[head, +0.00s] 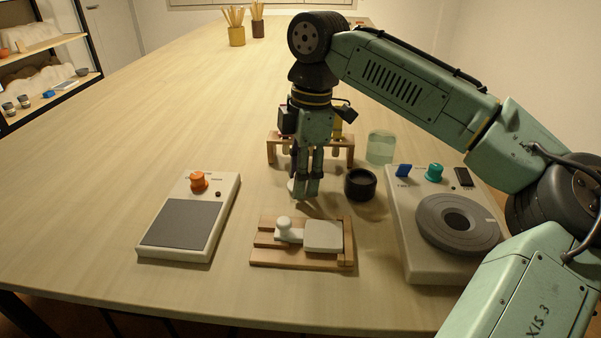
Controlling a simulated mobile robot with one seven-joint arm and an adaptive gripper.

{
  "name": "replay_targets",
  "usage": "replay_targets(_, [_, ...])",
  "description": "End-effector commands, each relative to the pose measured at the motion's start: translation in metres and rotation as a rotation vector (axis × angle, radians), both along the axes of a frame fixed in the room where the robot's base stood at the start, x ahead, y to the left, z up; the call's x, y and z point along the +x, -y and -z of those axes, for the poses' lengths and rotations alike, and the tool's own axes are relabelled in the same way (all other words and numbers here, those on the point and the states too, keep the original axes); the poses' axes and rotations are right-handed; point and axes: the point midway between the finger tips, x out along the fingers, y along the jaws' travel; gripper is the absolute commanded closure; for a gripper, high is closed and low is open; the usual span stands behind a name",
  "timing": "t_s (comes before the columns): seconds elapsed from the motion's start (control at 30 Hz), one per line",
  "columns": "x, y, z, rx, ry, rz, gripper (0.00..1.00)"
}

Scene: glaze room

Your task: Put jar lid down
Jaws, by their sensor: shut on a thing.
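My gripper (306,190) points down over the table, in front of the wooden rack. Its fingers are shut on a small pale thing (292,187), likely the jar lid, of which only an edge shows at the left of the fingertips. The fingers hide the rest of it. I cannot tell whether it touches the table. A dark round open jar (360,184) stands just right of the fingers, apart from them.
A wooden board (263,253) with a white knobbed piece (284,230) and a pale block (323,236) lies in front. A grey-topped device (183,222) is at left. A wheel device (412,262) is at right. The rack (273,148) and a greenish glass (381,147) stand behind.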

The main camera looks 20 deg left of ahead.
Motion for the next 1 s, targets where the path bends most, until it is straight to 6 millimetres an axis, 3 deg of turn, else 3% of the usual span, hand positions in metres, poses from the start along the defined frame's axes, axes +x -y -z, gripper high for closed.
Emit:
replay_targets(0.37, [-0.0005,-0.0004,0.0045,0.001,-0.002,-0.002,0.78])
replay_targets(0.4, [-0.0004,-0.0002,0.0041,0.001,0.000,-0.002,0.57])
replay_targets(0.6, [-0.0003,-0.0001,0.0040,0.000,0.000,-0.001,0.44])
replay_targets(0.7, [-0.0002,-0.0001,0.0039,0.000,0.000,-0.001,0.39])
replay_targets(1.0, [-0.0001,0.0000,0.0028,-0.001,0.001,0.000,0.39])
